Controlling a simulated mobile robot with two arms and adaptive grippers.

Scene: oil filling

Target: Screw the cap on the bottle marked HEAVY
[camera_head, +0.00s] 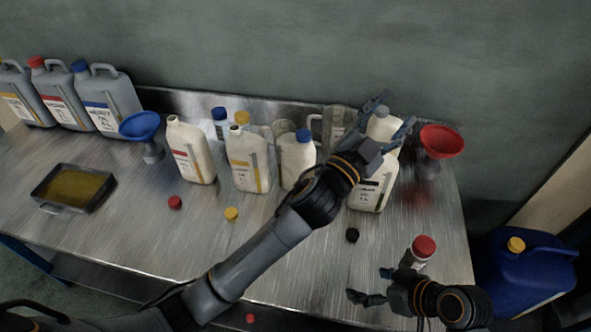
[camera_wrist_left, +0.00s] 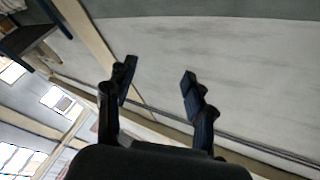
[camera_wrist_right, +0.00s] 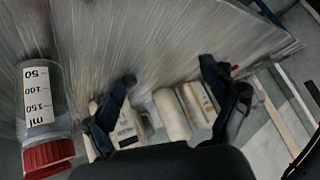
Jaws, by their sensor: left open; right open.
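A white bottle with a black-banded label (camera_head: 369,194) stands right of centre on the bench, partly hidden by my left arm. The lettering is too small to read as HEAVY. A loose black cap (camera_head: 352,235) lies on the bench in front of it. My left gripper (camera_head: 396,112) is open, its fingers around or in front of a pale bottle top (camera_head: 383,124); I cannot tell whether they touch, or whether this is the same bottle. The left wrist view shows nothing between the fingers (camera_wrist_left: 158,75). My right gripper (camera_head: 370,285) is open and empty near the front edge, also in its wrist view (camera_wrist_right: 170,75).
A red-capped measuring bottle (camera_wrist_right: 45,110) stands close beside my right gripper. A red funnel (camera_head: 442,142) is at the back right. White bottles (camera_head: 248,160), a red cap (camera_head: 175,202) and a yellow cap (camera_head: 231,213) are further left.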

